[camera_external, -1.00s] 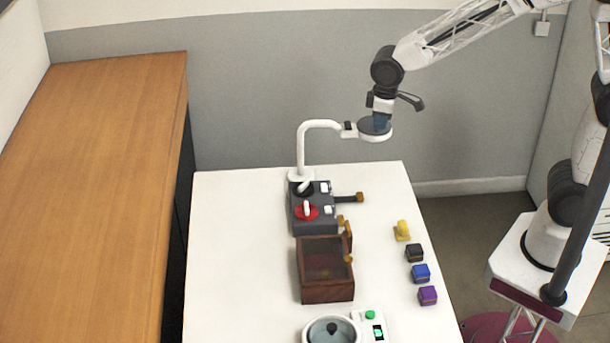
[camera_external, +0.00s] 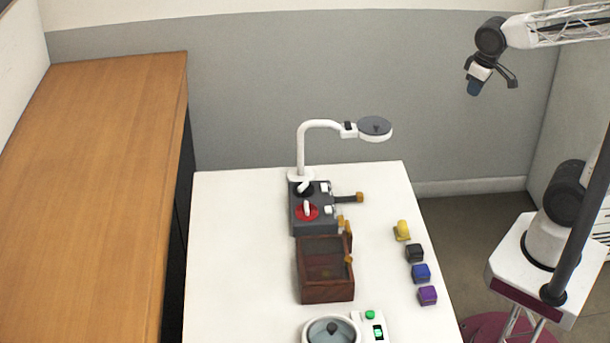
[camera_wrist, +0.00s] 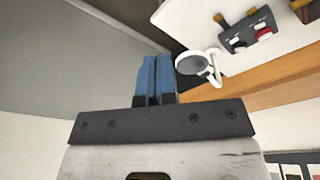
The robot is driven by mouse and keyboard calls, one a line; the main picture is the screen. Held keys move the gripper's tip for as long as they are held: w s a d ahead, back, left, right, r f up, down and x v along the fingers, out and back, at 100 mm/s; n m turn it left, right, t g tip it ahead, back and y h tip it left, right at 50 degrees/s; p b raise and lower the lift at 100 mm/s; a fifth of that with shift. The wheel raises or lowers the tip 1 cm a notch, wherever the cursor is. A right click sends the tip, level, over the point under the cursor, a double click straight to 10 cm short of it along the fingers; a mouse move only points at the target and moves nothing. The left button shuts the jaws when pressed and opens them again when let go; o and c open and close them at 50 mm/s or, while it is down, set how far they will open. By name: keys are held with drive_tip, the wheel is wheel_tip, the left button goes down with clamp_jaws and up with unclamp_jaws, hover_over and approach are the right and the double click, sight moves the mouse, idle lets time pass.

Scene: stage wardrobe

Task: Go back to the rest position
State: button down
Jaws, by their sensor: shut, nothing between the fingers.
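My gripper (camera_external: 473,88) is up in the air at the right, in front of the grey wall and well clear of the white table (camera_external: 240,230). In the wrist view its two blue fingers (camera_wrist: 156,75) are together with nothing between them. The white lamp (camera_external: 375,128) on its curved post stands at the back of the table, to the left of my gripper and apart from it. The lamp also shows in the wrist view (camera_wrist: 192,65), just right of the fingers.
On the table are a dark control box with switches (camera_external: 314,225), a brown wooden box (camera_external: 326,290), a pot on a white unit (camera_external: 331,332), a yellow object (camera_external: 402,231) and black (camera_external: 415,252), blue (camera_external: 420,273) and purple (camera_external: 428,295) blocks. A wooden counter (camera_external: 90,190) is at left. Air around my gripper is free.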

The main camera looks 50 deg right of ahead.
drive_tip(key=s+d+m, duration=0.1)
drive_tip(key=s+d, duration=0.2)
drive_tip(key=s, duration=0.3)
drive_tip(key=shift+s, duration=0.35)
drive_tip(key=shift+r, duration=0.1)
idle(0.8)
